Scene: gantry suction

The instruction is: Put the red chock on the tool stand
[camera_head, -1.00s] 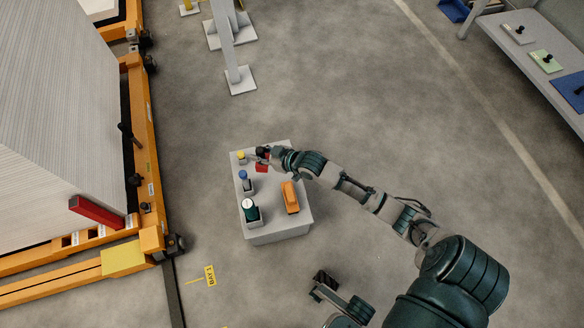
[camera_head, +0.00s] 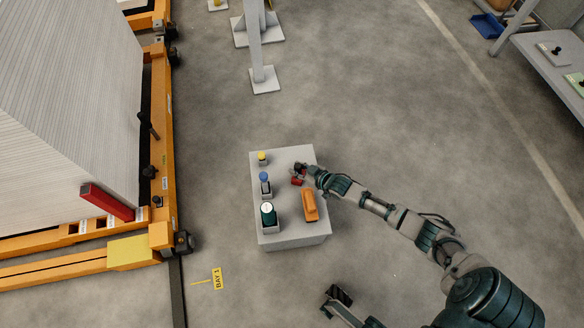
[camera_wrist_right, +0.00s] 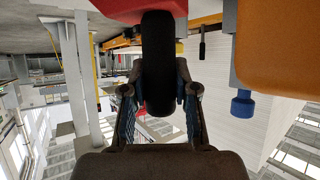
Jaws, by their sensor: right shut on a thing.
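The red chock (camera_head: 297,181) is in my right gripper (camera_head: 301,170), over the far right part of the grey tool stand (camera_head: 284,160). I cannot tell whether the chock touches the top. In the right wrist view, the gripper (camera_wrist_right: 157,100) is shut on the chock's thick black grip, with the red body (camera_wrist_right: 120,8) at the top edge, mostly cut off. What looks like my left gripper (camera_head: 338,295) is low in the head view, away from the stand; its jaws are unclear.
A red bar (camera_head: 108,202) is on the orange gantry frame at left. Floor right of the stand is open.

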